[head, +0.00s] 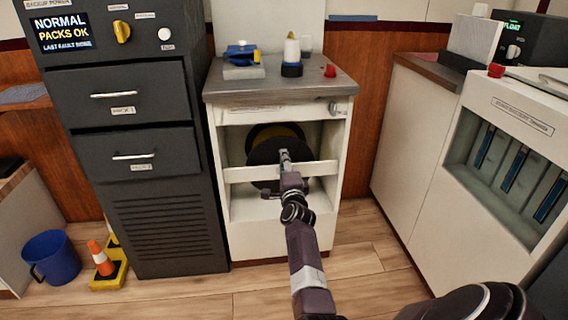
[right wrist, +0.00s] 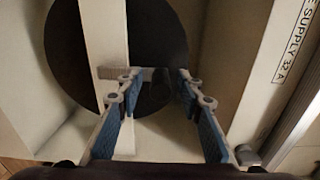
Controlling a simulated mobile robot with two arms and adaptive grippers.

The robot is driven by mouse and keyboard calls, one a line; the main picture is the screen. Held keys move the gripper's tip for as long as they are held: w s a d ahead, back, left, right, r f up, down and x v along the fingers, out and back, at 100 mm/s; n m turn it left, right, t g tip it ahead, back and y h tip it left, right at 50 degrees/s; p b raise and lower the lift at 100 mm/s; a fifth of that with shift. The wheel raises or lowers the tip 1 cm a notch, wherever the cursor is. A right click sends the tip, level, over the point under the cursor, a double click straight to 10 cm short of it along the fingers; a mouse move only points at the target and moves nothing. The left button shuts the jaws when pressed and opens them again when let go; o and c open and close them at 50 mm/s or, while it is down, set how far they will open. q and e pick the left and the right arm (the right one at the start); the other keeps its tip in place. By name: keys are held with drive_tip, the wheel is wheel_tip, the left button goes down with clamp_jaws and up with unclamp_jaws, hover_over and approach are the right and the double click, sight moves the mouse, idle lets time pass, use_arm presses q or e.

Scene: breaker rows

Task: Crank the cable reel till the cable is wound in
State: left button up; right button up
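The cable reel (head: 262,152) is a dark disc with a yellow band at its top edge, inside the open front of a white cabinet. It also shows as a black disc in the right wrist view (right wrist: 72,55), crossed by a pale bar (right wrist: 100,35). A short grey crank arm (right wrist: 115,73) lies across this bar, its right end near my fingertips. My right gripper (head: 286,164) is in front of the reel. In the right wrist view its blue-padded fingers (right wrist: 158,86) stand apart with a gap between them. Whether they touch the crank is unclear. My left gripper is out of view.
The reel cabinet's grey top (head: 265,90) holds a blue device, a white-and-blue item and a red knob. A dark drawer cabinet (head: 135,110) stands close on the left, a white unit (head: 425,130) on the right.

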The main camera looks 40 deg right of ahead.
drive_tip(key=shift+a, duration=0.1)
drive_tip(key=v, duration=0.7)
drive_tip(key=shift+s, duration=0.25)
idle(0.4)
